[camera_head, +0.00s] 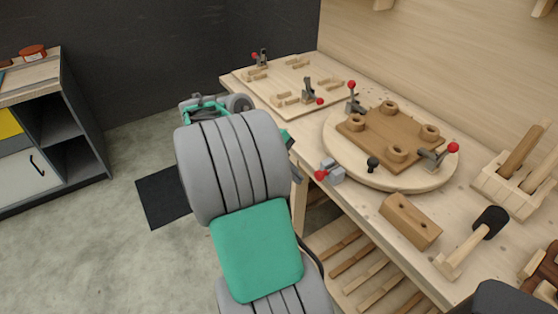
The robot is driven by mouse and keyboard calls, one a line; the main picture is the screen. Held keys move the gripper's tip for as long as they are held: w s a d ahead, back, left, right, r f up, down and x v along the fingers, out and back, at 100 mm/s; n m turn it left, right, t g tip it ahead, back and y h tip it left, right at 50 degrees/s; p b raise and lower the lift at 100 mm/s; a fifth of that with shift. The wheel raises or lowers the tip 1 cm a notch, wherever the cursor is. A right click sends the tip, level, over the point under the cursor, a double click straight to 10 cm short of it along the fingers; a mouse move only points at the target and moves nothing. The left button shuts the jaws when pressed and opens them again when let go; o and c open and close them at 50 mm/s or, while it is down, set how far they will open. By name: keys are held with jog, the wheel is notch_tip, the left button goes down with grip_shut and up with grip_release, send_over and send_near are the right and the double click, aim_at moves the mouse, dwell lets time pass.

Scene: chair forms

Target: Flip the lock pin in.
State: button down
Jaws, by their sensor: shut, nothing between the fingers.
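A small grey block (335,171) with a red knob (320,175) sits at the near left rim of the round wooden turntable (430,183). It looks like the lock pin; I cannot tell whether its pin sits in the turntable. A black knob (373,163) stands on the turntable near the same side. My grey and green arm fills the middle of the view, left of the bench.
On the turntable, red-tipped toggle clamps (433,157) flank a brown board (385,140) with round pegs. A wooden block (410,222) and a mallet (470,243) lie in front. A flat board (290,88) with clamps lies at the back. Open floor is at the left.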

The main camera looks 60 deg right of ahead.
jog(key=p+v, duration=0.1)
jog(key=v, duration=0.7)
jog(key=shift+d, duration=0.15)
jog(key=shift+r, duration=0.1)
